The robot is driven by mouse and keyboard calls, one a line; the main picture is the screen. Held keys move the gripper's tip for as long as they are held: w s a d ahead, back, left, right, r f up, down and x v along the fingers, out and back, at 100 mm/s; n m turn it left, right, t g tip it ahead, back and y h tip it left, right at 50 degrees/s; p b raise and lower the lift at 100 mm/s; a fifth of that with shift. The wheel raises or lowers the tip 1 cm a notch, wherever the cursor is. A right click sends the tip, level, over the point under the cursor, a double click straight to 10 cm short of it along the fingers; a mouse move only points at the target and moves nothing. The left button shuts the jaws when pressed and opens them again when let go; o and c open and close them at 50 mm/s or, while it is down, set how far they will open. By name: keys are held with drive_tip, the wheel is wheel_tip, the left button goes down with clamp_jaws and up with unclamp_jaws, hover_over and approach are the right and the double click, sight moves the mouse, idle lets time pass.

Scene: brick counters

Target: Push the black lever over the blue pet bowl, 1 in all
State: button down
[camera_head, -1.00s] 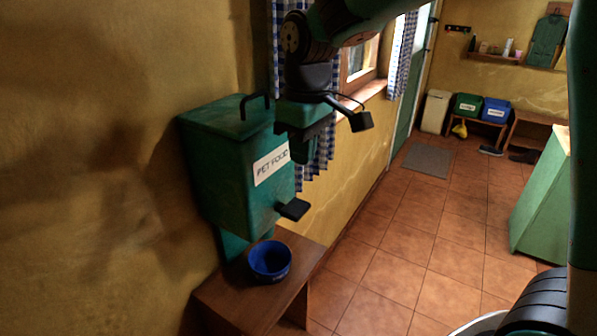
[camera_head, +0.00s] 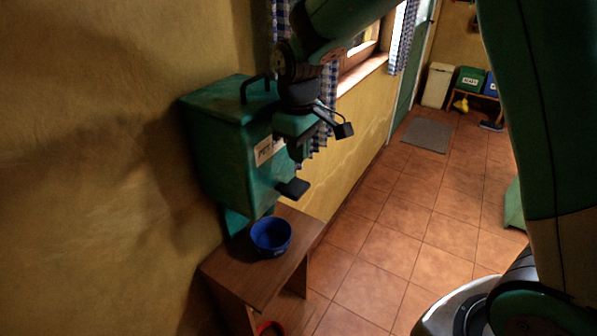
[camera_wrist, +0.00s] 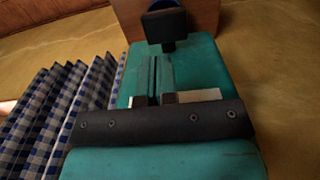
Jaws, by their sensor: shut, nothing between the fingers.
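The black lever (camera_head: 293,188) sticks out from the lower front of the green pet food dispenser (camera_head: 225,150). It also shows near the top of the wrist view (camera_wrist: 165,27). The blue pet bowl (camera_head: 271,236) stands on the wooden bench, below the lever. In the wrist view a bit of the bowl (camera_wrist: 168,4) shows behind the lever, which hides most of it. My gripper (camera_head: 299,158) is shut and empty in front of the dispenser's label, just above the lever and apart from it. In the wrist view its closed fingers (camera_wrist: 158,60) point toward the lever.
The wooden bench (camera_head: 235,275) stands against the yellow wall, with a red bowl (camera_head: 270,328) below. A checked curtain (camera_wrist: 65,110) hangs beside the dispenser, next to the window. The tiled floor (camera_head: 400,225) to the right is open, with a grey mat (camera_head: 428,135) farther back.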

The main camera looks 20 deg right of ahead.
sight(299, 185)
wheel_tip(299, 185, down, 7)
drive_tip(key=shift+r+p, duration=0.2)
drive_tip(key=shift+p, duration=0.65)
drive_tip(key=shift+f, duration=0.1)
wheel_tip(299, 185, down, 4)
drive_tip(key=b, duration=0.2)
drive_tip(key=shift+b, duration=0.35)
drive_tip(key=shift+s+r, duration=0.1)
drive_tip(key=shift+r, duration=0.1)
